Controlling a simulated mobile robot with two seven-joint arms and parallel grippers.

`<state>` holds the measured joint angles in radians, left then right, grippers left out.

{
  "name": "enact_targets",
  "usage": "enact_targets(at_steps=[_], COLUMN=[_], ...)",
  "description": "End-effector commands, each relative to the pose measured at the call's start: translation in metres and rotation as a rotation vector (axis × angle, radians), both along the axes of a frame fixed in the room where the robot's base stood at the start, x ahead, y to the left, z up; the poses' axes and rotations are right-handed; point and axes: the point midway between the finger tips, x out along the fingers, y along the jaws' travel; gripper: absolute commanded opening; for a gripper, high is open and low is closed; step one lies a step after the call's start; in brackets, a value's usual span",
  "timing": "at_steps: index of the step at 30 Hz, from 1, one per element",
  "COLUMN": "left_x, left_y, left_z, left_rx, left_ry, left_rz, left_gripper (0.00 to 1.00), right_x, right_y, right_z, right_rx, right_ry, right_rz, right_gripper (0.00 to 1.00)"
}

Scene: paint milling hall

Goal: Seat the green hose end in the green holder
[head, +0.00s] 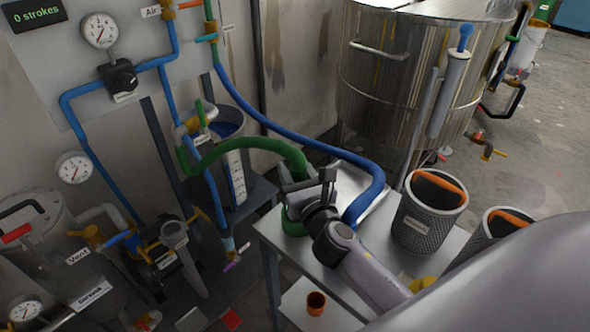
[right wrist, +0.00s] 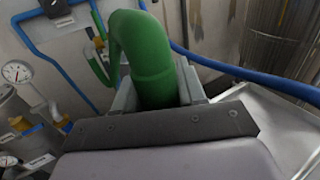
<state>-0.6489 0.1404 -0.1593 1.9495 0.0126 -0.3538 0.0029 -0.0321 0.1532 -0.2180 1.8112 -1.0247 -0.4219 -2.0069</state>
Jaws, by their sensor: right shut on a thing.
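The green hose (head: 248,145) arcs from a valve at the left to my right gripper (head: 308,186) over the small metal table. My right gripper is shut on its end part; in the right wrist view the green hose (right wrist: 147,62) stands between the two fingers (right wrist: 155,98). A wider green round piece, apparently the green holder (head: 291,224), shows at the table's left side, just below the gripper. The gripper and wrist hide the hose's lower tip, so I cannot tell whether it is inside the holder. My left gripper is not in view.
A blue hose (head: 300,142) loops down close to the right of my gripper. A small orange cup (head: 316,302) sits on the lower shelf. A large steel tank (head: 395,85) stands behind.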

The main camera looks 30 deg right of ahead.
Motion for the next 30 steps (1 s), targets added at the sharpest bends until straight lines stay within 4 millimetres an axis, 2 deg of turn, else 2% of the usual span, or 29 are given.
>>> enact_targets(at_steps=[30], left_x=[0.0], left_y=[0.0], left_z=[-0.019], left_rx=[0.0], left_ry=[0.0], left_rz=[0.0], left_gripper=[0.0], right_x=[0.0], right_y=[0.0], right_z=[-0.022], right_rx=[-0.002], right_ry=[-0.005], right_rz=[0.001], right_gripper=[0.0])
